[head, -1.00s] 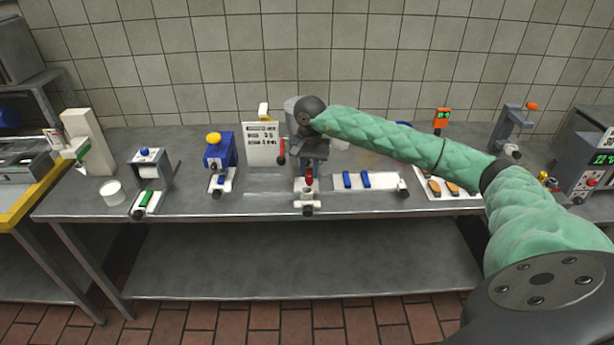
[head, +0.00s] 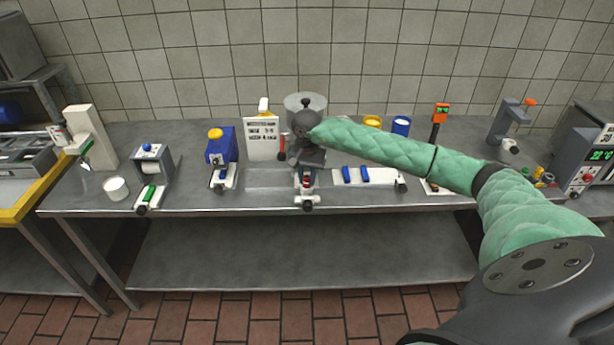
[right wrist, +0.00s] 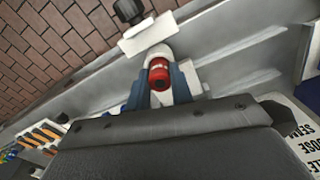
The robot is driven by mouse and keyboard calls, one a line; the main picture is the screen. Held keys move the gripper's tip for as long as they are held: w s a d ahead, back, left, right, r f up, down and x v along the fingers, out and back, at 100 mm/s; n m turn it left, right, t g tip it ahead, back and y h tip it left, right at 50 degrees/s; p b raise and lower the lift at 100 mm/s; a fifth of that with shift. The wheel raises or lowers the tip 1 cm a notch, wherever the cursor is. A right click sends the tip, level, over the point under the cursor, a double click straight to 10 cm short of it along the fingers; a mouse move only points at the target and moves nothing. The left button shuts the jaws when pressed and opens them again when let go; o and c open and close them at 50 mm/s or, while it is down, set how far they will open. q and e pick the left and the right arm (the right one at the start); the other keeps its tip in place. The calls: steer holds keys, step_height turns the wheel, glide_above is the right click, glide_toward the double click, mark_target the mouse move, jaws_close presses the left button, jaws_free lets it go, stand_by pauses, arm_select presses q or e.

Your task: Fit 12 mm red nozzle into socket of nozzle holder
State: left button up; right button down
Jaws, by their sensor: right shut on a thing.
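The red nozzle (head: 307,181) shows as a small red spot at the nozzle holder, near the table's front edge. In the right wrist view the red nozzle (right wrist: 158,75) lies between my two blue-grey fingertips. The white nozzle holder (head: 307,195) has a dark knob at its front; its white body (right wrist: 150,37) shows just beyond the nozzle in the right wrist view. My right gripper (head: 306,172) is shut on the nozzle, right at the holder. The socket is hidden, so I cannot tell how deep the nozzle sits. My left gripper is not in view.
A white rack with blue pieces (head: 364,174) stands close on the right. A blue device with a yellow knob (head: 220,147) and a printed white board (head: 263,138) stand to the left.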

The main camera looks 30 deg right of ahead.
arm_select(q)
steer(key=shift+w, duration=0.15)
arm_select(e)
steer(key=shift+f, duration=0.1)
steer(key=c, duration=1.2)
jaws_free()
steer(key=shift+c, duration=0.2)
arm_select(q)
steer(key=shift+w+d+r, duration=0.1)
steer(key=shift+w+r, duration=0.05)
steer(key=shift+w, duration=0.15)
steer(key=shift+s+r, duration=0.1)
